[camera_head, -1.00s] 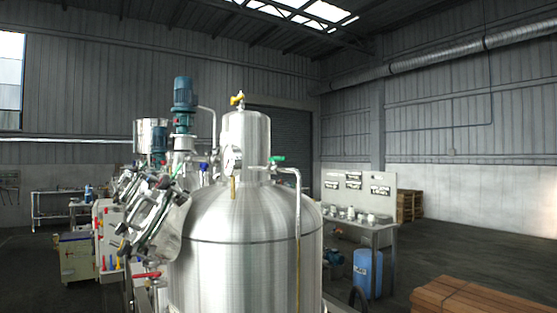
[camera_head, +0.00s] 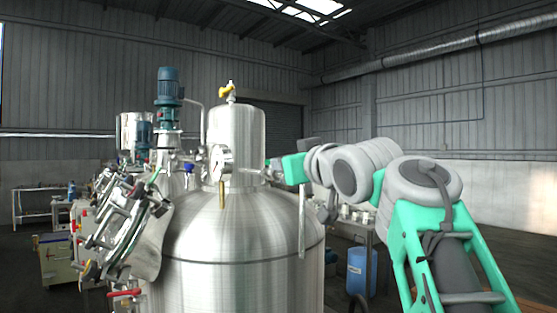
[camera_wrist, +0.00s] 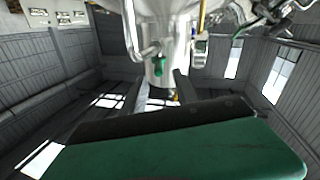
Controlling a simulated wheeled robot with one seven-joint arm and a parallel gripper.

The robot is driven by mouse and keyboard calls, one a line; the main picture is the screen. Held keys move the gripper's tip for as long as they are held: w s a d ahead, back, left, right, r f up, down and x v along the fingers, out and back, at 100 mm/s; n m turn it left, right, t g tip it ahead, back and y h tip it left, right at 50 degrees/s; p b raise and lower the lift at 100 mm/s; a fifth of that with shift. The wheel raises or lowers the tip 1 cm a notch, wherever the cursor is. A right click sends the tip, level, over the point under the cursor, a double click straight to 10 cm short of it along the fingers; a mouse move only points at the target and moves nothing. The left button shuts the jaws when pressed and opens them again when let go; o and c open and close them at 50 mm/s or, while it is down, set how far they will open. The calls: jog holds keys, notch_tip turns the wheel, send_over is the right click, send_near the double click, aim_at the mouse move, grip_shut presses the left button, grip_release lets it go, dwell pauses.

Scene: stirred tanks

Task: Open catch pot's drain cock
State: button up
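The catch pot, a small steel cylinder (camera_head: 237,140), stands upright on the big tank's dome (camera_head: 235,235). It shows upside down in the wrist view (camera_wrist: 157,78). A green cock handle (camera_wrist: 158,66) sits at the pot's lower side by a bent steel pipe (camera_wrist: 133,35). I take this for the drain cock. In the head view my gripper hides the handle. My gripper (camera_head: 264,174) is at the pot's right side. In the wrist view its two dark fingers (camera_wrist: 158,80) are apart, with the handle seen between them; contact cannot be told.
A yellow cock (camera_head: 227,91) tops the pot; a round gauge (camera_head: 221,161) is on its front. The bent pipe's downward leg (camera_head: 302,225) runs below my gripper. A clamped manway (camera_head: 128,225) is at left. A blue drum (camera_head: 361,271) stands behind at right.

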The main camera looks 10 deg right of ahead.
jog(key=w, duration=0.1)
jog(key=w+p, duration=0.1)
jog(key=w, duration=0.3)
jog(key=shift+w+a+f+p, duration=0.1)
jog(key=shift+w+a+p, duration=0.15)
jog(key=shift+p, duration=0.05)
jog(key=shift+w+f, duration=0.1)
jog(key=shift+w, duration=0.1)
jog(key=shift+c, duration=0.2)
grip_shut()
dwell(0.5)
jog(key=shift+a, duration=0.1)
